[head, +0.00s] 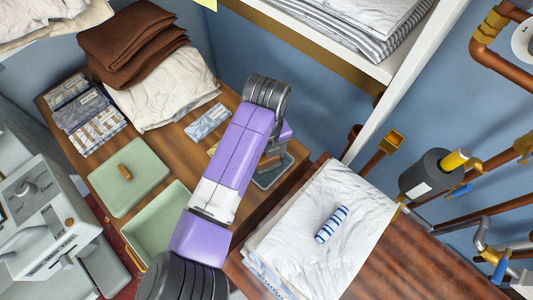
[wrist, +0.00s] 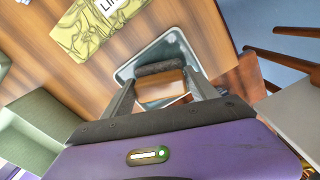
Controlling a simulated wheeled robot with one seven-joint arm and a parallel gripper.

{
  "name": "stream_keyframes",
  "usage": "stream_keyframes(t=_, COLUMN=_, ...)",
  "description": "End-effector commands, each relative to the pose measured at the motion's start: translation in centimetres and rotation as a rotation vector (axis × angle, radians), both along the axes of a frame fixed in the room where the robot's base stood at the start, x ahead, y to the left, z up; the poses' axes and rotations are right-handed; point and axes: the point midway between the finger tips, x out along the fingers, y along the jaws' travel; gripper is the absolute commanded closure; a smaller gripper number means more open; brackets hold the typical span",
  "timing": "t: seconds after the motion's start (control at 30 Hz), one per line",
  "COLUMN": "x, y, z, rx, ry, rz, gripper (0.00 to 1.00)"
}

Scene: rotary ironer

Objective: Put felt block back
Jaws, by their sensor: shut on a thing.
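The felt block (wrist: 162,90), a wooden block with a dark grey felt part, is between the fingers of my gripper (wrist: 160,88) in the wrist view. The gripper is shut on it. A small grey-blue tray (wrist: 147,52) with a raised rim lies right under the block. In the head view the tray (head: 274,181) is at the right end of the wooden bench, and my gripper (head: 271,155) is over it, partly hidden by my purple arm. I cannot tell whether the block touches the tray floor.
A patterned packet with a label (wrist: 95,22) lies left of the tray. Green trays (head: 130,177), brown folded cloths (head: 130,42) and white cloth (head: 165,90) are on the bench. A white cloth stack with a striped roll (head: 331,224) is at right. Pipes line the right wall.

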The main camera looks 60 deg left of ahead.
Motion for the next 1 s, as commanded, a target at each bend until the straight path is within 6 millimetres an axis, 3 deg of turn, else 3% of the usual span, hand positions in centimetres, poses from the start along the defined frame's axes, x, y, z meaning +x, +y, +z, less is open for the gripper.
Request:
stream_keyframes(t=0.03, x=0.0, y=0.0, z=-0.2, rx=0.000, ry=0.000, rz=0.000, gripper=0.31)
stream_keyframes(t=0.13, x=0.0, y=0.0, z=-0.1, rx=0.000, ry=0.000, rz=0.000, gripper=0.11)
stream_keyframes(t=0.57, x=0.0, y=0.0, z=0.6, rx=0.000, ry=-0.001, rz=0.000, gripper=0.11)
stream_keyframes(t=1.0, x=0.1, y=0.0, z=8.7, rx=0.002, ry=-0.002, rz=-0.002, gripper=0.11)
